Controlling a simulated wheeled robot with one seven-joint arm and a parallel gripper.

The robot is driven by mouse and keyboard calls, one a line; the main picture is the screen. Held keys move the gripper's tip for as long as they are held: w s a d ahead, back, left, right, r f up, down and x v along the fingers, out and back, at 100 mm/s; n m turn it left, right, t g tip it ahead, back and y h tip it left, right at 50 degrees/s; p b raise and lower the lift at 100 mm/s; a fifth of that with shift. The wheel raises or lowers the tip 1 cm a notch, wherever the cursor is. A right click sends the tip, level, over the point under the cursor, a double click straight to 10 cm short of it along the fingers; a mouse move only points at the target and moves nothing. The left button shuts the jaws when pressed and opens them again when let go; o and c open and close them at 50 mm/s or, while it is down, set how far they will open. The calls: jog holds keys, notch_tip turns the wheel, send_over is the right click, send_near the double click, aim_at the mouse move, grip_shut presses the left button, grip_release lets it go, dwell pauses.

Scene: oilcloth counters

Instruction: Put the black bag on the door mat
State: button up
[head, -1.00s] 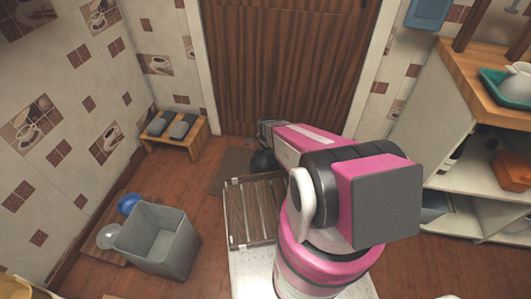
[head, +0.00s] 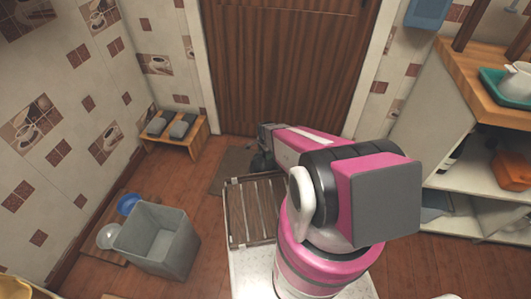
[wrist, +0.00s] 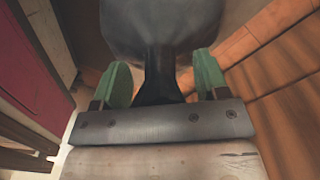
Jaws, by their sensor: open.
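The black bag (head: 260,163) shows as a small dark shape below the end of my arm in the head view, over or at the right part of the dark door mat (head: 231,168). Whether its base rests on the mat is hard to tell. In the wrist view the bag's wide body (wrist: 165,22) fills the top, and its narrow dark neck runs between the green fingers of my gripper (wrist: 163,68). The fingers are open, with a gap on each side of the neck. In the head view my arm hides part of the gripper.
A slatted wooden rack (head: 254,210) lies in front of the mat. A grey bin (head: 158,240) and a blue bowl (head: 128,203) are at the left. A low bench (head: 176,133) with shoes stands by the wall. A brown door (head: 288,60) is behind; shelves (head: 480,165) stand right.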

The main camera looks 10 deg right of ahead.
notch_tip(320, 180, up, 12)
jog(key=shift+r, duration=0.25)
jog(key=s+d+r+n, duration=0.1)
jog(key=s+r+n, duration=0.5)
jog(key=r, duration=0.4)
jog(key=s+d+r+n, duration=0.1)
jog(key=s+r+n, duration=0.6)
jog(key=r, duration=0.4)
jog(key=shift+s+n, duration=0.3)
